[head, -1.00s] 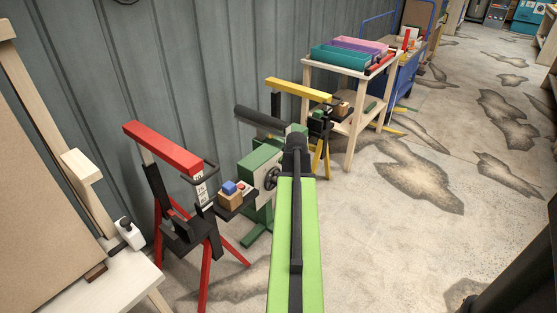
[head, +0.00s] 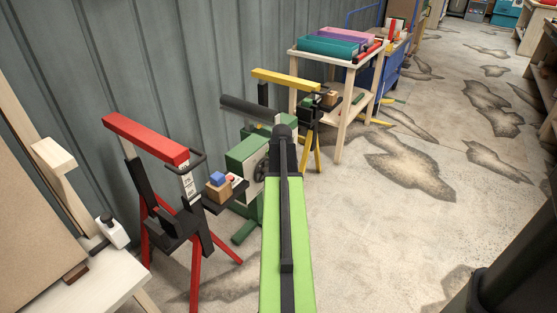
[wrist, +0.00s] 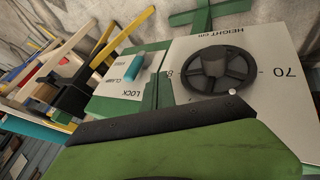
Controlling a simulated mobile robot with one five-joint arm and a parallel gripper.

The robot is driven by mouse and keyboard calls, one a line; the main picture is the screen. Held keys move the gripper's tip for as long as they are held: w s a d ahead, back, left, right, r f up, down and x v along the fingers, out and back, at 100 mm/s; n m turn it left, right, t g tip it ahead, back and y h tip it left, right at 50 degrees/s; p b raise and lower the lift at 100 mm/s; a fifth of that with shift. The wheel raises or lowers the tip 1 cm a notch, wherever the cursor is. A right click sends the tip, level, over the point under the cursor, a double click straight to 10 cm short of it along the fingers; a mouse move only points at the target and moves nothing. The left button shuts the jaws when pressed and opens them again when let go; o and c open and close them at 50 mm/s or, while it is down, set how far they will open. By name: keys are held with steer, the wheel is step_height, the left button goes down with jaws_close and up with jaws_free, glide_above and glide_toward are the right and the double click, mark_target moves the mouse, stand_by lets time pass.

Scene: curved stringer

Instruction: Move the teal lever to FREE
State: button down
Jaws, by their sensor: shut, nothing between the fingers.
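The teal lever (wrist: 130,68) shows in the wrist view as a small block on a white panel (wrist: 108,108) marked CLAMP and LOCK. I cannot read a FREE mark there. The panel is on a green stand, which shows in the head view (head: 246,152) beyond my arm, partly hidden by it. The lever cannot be made out in the head view. My gripper (head: 283,132) is at the far end of my green arm, shut and empty, in front of the green stand. Its fingertips are not clear in either view. I see no contact with the lever.
A black handwheel (wrist: 211,70) on a HEIGHT CM panel is right of the lever. A red stand (head: 146,138) with a blue block is on the left. A yellow-topped stand (head: 287,79) and wooden table (head: 347,62) are beyond. The floor (head: 390,230) at right is clear.

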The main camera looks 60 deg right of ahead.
steer(key=d, duration=0.1)
steer(key=d+f, duration=0.1)
steer(key=d, duration=0.1)
steer(key=w+d+f, duration=0.1)
steer(key=d, duration=0.1)
steer(key=shift+d+b, duration=0.15)
steer(key=shift+b, duration=0.15)
steer(key=shift+w+r, duration=0.1)
